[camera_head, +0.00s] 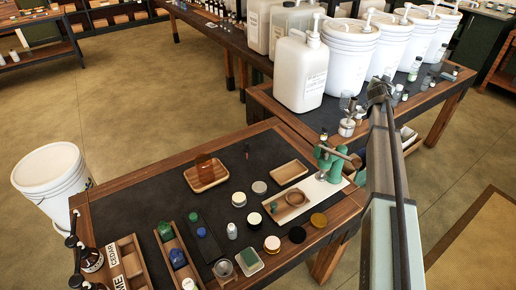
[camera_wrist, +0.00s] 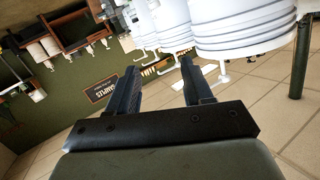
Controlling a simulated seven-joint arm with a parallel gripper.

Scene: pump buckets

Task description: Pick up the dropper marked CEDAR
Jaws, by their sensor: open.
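In the head view a white label reading CEDAR (camera_head: 113,262) shows at the bottom left corner of the near table. An amber bottle with a black dropper top (camera_head: 90,259) stands just left of this label. Another black dropper top (camera_head: 73,241) shows behind it, and a second label, partly cut off, reads "ME" (camera_head: 121,284). The picture's bottom edge cuts off part of this group. In the wrist view my gripper (camera_wrist: 161,88) is open with nothing between its fingers. It faces white buckets and the floor, away from the droppers, which are not in that view.
The near table's dark top (camera_head: 120,205) holds a wooden tray with blue and green items (camera_head: 172,250), several jars and lids, an amber item on a wooden tray (camera_head: 206,184) and a green stand (camera_head: 328,160). Large white pump buckets (camera_head: 347,48) stand behind. A white bucket (camera_head: 52,178) stands left.

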